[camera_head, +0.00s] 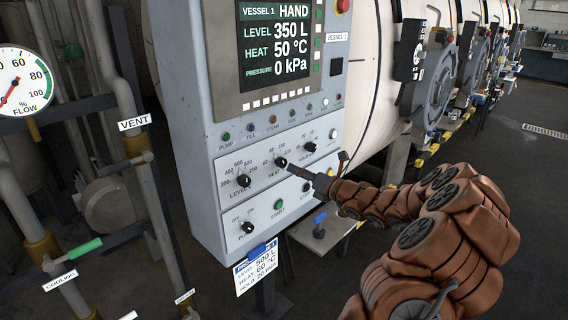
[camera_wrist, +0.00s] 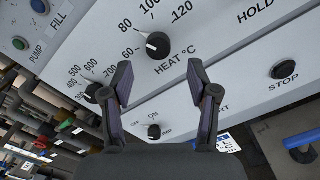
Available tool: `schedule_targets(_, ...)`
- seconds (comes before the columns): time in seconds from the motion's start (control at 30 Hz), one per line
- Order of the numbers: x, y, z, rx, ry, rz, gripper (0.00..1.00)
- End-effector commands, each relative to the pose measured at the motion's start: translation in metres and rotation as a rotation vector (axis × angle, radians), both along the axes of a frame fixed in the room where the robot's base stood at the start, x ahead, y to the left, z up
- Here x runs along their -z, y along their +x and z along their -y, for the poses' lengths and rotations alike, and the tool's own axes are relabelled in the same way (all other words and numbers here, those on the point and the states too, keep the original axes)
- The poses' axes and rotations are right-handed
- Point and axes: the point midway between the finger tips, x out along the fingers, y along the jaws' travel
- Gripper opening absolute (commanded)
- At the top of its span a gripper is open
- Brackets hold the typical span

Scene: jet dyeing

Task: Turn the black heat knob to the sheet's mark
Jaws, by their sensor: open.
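The black heat knob (camera_head: 281,162) is on the middle strip of the grey control panel. In the wrist view the heat knob (camera_wrist: 158,45) has a white pointer on its left side, roughly toward the 60; its exact setting is hard to tell. My gripper (camera_head: 299,172) is close in front of the panel, just right of the knob. In the wrist view my gripper (camera_wrist: 161,72) is open and empty, with its fingertips below the knob and apart from it in the picture. The sheet (camera_head: 258,268) hangs under the panel and reads heat 60 °C.
The level knob (camera_head: 243,181) and hold knob (camera_head: 310,147) flank the heat knob. The pump switch (camera_head: 246,227) and green start button (camera_head: 279,204) sit below. The screen (camera_head: 279,45) reads heat 50 °C. A small stand with a blue-handled valve (camera_head: 320,222) is below right.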

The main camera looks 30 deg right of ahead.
Motion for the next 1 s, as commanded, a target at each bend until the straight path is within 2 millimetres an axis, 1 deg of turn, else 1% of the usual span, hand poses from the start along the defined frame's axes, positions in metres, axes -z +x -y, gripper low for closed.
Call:
schedule_targets(0.3, -0.003, 0.043, -0.012, -0.004, -0.006, 0.001, 0.60)
schedule_targets(0.5, -0.001, 0.061, -0.016, -0.005, -0.005, -0.002, 0.60)
schedule_targets(0.63, -0.001, 0.065, -0.018, -0.005, -0.005, 0.000, 0.60)
schedule_targets(0.87, -0.001, 0.066, -0.017, -0.004, -0.005, 0.000, 0.60)
schedule_targets(0.93, -0.001, 0.066, -0.017, -0.004, -0.005, 0.000, 0.54)
schedule_targets(1.0, -0.001, 0.066, -0.017, -0.004, -0.005, 0.001, 0.47)
